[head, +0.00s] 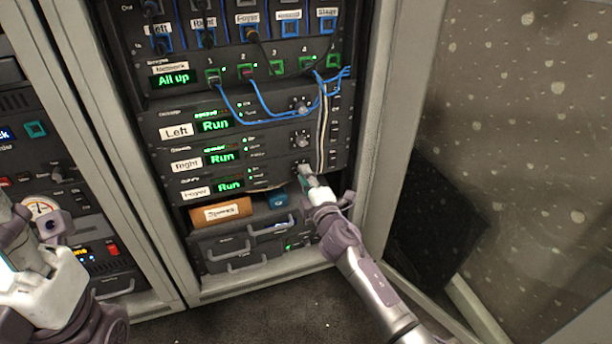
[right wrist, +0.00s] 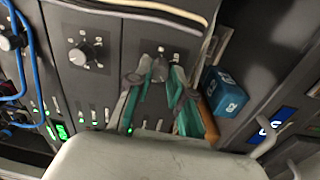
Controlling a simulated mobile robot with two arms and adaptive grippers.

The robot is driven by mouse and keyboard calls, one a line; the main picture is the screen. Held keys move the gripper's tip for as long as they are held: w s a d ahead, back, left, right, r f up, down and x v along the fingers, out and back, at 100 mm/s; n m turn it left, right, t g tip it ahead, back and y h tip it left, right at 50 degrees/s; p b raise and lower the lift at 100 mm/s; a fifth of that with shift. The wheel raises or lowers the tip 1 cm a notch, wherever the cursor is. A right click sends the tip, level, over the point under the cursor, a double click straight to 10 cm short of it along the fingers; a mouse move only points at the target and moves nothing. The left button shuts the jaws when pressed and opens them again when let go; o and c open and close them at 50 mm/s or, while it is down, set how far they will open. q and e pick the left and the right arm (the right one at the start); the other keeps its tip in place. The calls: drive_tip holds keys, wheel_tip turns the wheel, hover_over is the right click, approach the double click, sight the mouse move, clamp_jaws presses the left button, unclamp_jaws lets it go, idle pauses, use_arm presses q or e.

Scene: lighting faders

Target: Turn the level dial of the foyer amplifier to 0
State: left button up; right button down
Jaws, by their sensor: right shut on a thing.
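The foyer amplifier (head: 240,186) is the lowest of three stacked amplifiers, with a label "Foyer" and a green "Run" display. Its level dial is at its right end, mostly covered by my right gripper (head: 306,175). In the right wrist view, my right gripper (right wrist: 162,85) has its teal-padded fingers closed around this dial, with a few scale marks showing above them. The dial's pointer reading cannot be made out. My left gripper (head: 30,265) is at the lower left, away from the amplifiers; its fingers are not clear.
The right amplifier's dial (right wrist: 85,55) is next to the gripped one. Blue cables (head: 262,100) and pale cables (head: 322,130) hang close by the dials. A brown box (head: 221,211) and a blue box (head: 277,198) sit just below. The rack's post (head: 385,130) is to the right.

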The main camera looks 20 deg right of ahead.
drive_tip(key=shift+f+n, duration=0.1)
drive_tip(key=shift+n, duration=0.5)
drive_tip(key=c, duration=1)
unclamp_jaws()
drive_tip(key=shift+c, duration=0.2)
drive_tip(key=shift+s, duration=0.1)
drive_tip(key=s, duration=1.1)
drive_tip(key=shift+s+d+f, duration=0.3)
drive_tip(key=shift+s, duration=0.1)
